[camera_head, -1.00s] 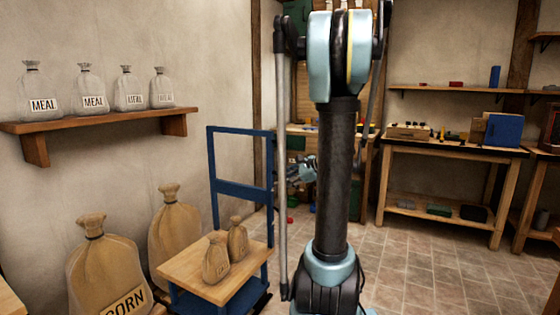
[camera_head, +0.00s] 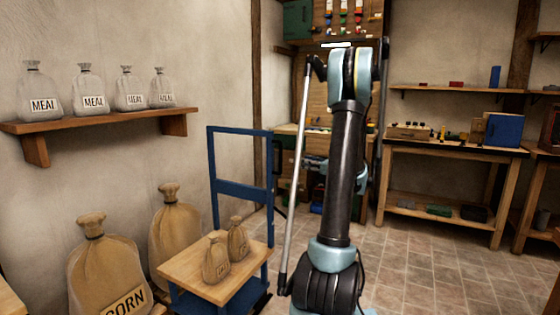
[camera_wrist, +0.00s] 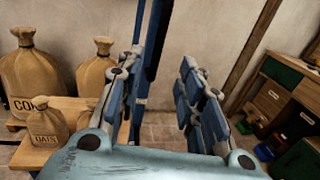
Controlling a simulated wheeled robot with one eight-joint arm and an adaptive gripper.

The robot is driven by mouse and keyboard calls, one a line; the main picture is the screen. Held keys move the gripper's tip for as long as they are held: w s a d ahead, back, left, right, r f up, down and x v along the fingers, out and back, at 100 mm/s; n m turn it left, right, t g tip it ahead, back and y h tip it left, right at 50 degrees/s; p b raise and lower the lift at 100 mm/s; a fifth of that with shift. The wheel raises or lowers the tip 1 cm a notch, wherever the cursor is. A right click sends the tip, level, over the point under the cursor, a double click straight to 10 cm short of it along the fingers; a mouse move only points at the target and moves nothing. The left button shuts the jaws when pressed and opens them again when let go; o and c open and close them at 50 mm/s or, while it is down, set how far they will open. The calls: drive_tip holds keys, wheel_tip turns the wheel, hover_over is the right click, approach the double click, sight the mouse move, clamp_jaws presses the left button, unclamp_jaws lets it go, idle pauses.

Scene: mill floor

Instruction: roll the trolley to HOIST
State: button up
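The trolley has a blue frame with a tall handle (camera_head: 240,189) and a wooden deck (camera_head: 190,266). It stands by the left wall with two small tan sacks (camera_head: 216,258) on the deck. In the wrist view its blue upright (camera_wrist: 149,45) rises just beside and beyond the left finger, and its deck shows at lower left. My gripper (camera_wrist: 160,88) is open, with its fingers well apart and nothing seen held. I cannot tell whether a finger touches the upright. In the head view my arm mostly hides the gripper. No HOIST sign is readable.
Large corn sacks (camera_head: 105,268) stand close to the trolley's left. A shelf of meal sacks (camera_head: 95,126) is above them. A workbench (camera_head: 440,147) stands at the back right. Tiled floor (camera_head: 430,265) is clear on the right. Bins (camera_wrist: 287,150) sit low at right in the wrist view.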

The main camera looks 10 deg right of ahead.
hover_over(281, 170)
drive_tip(key=w, duration=0.1)
idle(0.4)
clamp_jaws()
